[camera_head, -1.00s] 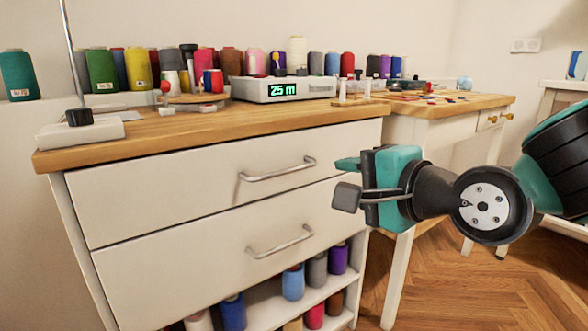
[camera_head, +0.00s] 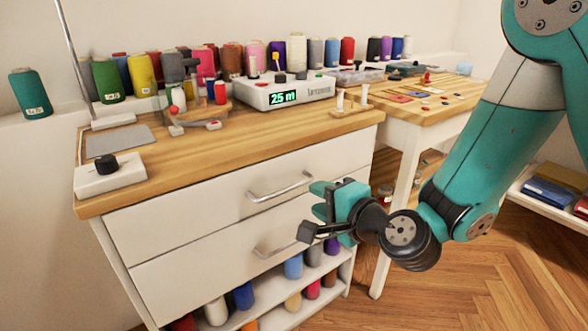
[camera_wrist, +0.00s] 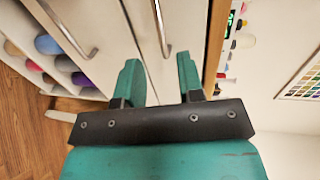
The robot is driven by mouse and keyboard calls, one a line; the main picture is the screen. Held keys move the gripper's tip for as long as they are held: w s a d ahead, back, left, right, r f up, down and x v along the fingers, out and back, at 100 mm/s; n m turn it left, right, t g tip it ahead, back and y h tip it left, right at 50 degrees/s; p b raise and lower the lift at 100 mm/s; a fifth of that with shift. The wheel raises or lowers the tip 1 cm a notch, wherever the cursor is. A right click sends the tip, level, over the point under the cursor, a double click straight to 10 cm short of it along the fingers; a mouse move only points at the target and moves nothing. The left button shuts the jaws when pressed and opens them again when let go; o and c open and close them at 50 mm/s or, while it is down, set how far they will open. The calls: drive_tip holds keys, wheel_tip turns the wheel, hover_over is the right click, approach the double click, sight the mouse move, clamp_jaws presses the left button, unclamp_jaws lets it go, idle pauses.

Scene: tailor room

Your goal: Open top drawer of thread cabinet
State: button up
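The white thread cabinet (camera_head: 150,205) has two drawers, both closed. The top drawer (camera_head: 205,196) has a metal bar handle (camera_head: 280,188), and the lower drawer has a similar handle, partly hidden by my gripper. My gripper (camera_head: 314,210) is open and empty, just right of the top handle and in front of the cabinet. In the wrist view, its two teal fingers (camera_wrist: 159,80) are spread apart. The top handle (camera_wrist: 162,28) lies ahead, in line with the gap between them and apart from them. The lower handle (camera_wrist: 65,30) is farther left there.
The wooden top (camera_head: 240,145) bears a length counter (camera_head: 285,92) reading 25 m and a grey-white device (camera_head: 108,175). Thread cones stand behind and on the shelves below the drawers. A second table (camera_head: 440,105) stands to the right. Wooden floor is clear at lower right.

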sight(296, 187)
drive_tip(key=p+x, duration=0.7)
drive_tip(key=shift+a+r, duration=0.15)
drive_tip(key=shift+r, duration=0.1)
drive_tip(key=shift+w+a+f+p, duration=0.3)
drive_tip(key=shift+w+f+p, duration=0.1)
drive_tip(key=shift+w+p, duration=0.2)
clamp_jaws()
drive_tip(key=shift+a, duration=0.1)
